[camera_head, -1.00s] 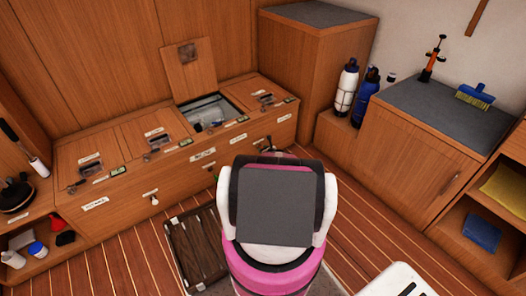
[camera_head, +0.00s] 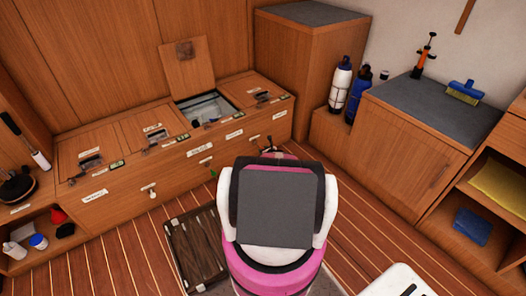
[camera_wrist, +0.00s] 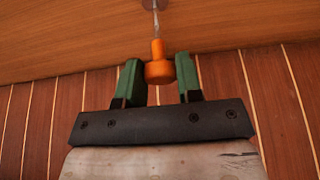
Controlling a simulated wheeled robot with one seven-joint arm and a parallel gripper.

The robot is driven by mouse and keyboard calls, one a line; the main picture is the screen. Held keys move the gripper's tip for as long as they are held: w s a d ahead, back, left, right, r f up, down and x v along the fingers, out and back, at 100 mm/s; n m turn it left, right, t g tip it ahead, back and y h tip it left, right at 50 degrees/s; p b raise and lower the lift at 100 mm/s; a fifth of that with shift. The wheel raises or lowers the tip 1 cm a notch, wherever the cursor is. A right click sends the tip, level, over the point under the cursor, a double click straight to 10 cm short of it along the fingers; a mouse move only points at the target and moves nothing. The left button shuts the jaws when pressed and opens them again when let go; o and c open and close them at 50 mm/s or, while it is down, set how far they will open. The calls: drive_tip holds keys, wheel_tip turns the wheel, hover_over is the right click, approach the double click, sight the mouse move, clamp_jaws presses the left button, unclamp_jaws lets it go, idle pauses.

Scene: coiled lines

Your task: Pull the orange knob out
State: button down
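The orange knob (camera_wrist: 159,70) shows in the wrist view, on a thin metal rod that runs up to the wooden front. My gripper (camera_wrist: 158,60) has two green fingers, one on each side of the knob. A gap shows between the left finger and the knob, and a narrower one at the right finger. The gripper is open, and the knob sits between the fingertips. In the head view the orange knob is hidden behind my pink and white arm.
The long wooden locker (camera_head: 120,185) has a white knob (camera_head: 153,194) and a green knob (camera_head: 213,173) on its front. One lid (camera_head: 188,68) on top stands open. A dark slatted board (camera_head: 195,250) lies on the striped floor. A cabinet (camera_head: 410,130) stands at the right.

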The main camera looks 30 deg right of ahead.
drive_tip(key=c, duration=0.8)
unclamp_jaws()
drive_tip(key=v, duration=1.1)
drive_tip(key=shift+w, duration=0.1)
